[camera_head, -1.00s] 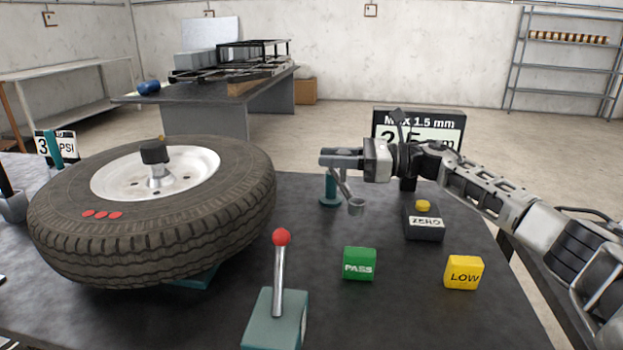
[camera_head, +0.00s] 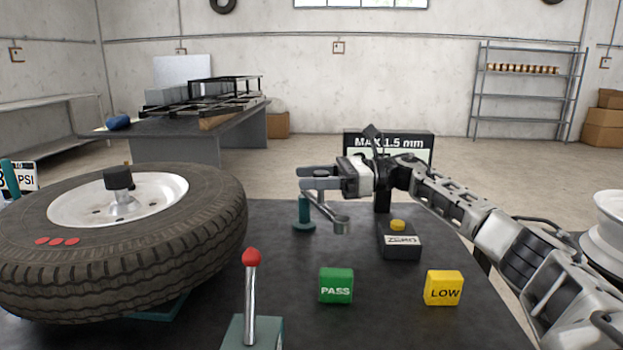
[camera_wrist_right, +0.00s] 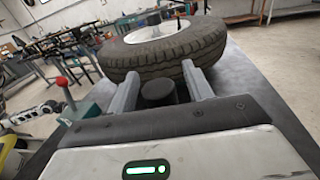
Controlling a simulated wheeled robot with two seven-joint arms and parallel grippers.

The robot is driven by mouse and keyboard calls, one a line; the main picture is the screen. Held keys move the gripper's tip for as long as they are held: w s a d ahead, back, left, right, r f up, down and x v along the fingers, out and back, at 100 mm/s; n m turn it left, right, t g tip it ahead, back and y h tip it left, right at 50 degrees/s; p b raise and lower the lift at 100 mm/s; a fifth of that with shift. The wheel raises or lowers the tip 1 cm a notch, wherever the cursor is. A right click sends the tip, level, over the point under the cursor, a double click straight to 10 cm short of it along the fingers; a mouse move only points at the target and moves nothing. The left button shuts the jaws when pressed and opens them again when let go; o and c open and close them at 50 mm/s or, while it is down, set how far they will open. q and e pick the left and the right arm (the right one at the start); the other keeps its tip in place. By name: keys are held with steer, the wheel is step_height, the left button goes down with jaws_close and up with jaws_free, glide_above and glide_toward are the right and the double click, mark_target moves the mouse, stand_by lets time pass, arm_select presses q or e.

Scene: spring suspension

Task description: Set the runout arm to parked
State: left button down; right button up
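The runout arm (camera_head: 329,213) is a grey bar on a short teal post (camera_head: 303,214), with a round roller at its lower end, pointing toward the front right in the head view. My right gripper (camera_head: 314,178) is level at the top of the post. In the right wrist view its two fingers (camera_wrist_right: 158,88) are apart, on either side of a dark round knob (camera_wrist_right: 157,93), with narrow gaps showing. In that view a pale arm part (camera_wrist_right: 38,113), probably my left arm, shows at the left; its fingers cannot be made out.
The tyre (camera_head: 190,232) on its white rim fills the left of the table. A red-knobbed lever (camera_head: 251,285), green PASS block (camera_head: 336,286), yellow LOW block (camera_head: 443,288) and ZERO button box (camera_head: 400,243) stand nearby. A MAX 1.5 mm sign (camera_head: 405,142) is behind my right arm.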

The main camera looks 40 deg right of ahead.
steer(key=shift+s+d, duration=0.15)
steer(key=shift+d, duration=0.15)
steer(key=b+v, duration=0.1)
steer(key=v, duration=1.4)
steer(key=shift+b, duration=0.35)
steer(key=shift+s+d, duration=0.1)
